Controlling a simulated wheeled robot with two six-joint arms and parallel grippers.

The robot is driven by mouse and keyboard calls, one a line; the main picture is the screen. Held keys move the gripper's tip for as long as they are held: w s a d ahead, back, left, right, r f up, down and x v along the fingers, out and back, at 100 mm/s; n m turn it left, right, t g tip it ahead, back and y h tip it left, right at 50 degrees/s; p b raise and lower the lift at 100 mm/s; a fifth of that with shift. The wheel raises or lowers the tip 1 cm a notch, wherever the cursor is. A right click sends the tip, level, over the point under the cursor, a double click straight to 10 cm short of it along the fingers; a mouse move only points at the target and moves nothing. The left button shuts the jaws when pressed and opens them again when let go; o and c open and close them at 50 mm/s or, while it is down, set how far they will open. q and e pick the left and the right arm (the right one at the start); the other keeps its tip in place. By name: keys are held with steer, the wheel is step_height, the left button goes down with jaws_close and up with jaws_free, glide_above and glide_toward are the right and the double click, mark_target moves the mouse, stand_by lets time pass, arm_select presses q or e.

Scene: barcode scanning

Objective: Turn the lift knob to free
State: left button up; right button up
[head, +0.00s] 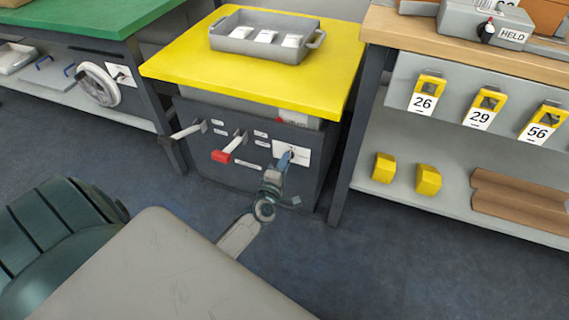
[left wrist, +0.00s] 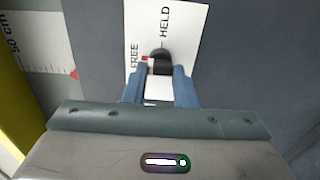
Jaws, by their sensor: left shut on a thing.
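The lift knob (left wrist: 160,63) is black and sits on a white plate (left wrist: 190,22) marked FREE and HELD. In the left wrist view HELD stands above the knob and FREE to its left. A small red mark at the knob's left side faces FREE. My left gripper (head: 287,158) reaches the plate on the dark front of the yellow-topped lift table (head: 165,68). Its blue fingers are shut on the knob, one on each side. In the head view the gripper hides the knob. My right gripper is not in view.
A red-ended lever (head: 221,156) and a grey lever (head: 186,131) stick out left of the plate. A grey tray (head: 232,42) with white items stands on the yellow top. A shelf unit (head: 455,208) stands right; a green bench with a handwheel (head: 98,84) stands left.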

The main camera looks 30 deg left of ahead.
arm_select(q)
steer(key=o, duration=1)
steer(key=shift+s, duration=0.15)
steer(key=p+v, duration=0.1)
steer(key=v, duration=0.9)
steer(key=shift+s+d, duration=0.15)
steer(key=shift+s, duration=0.1)
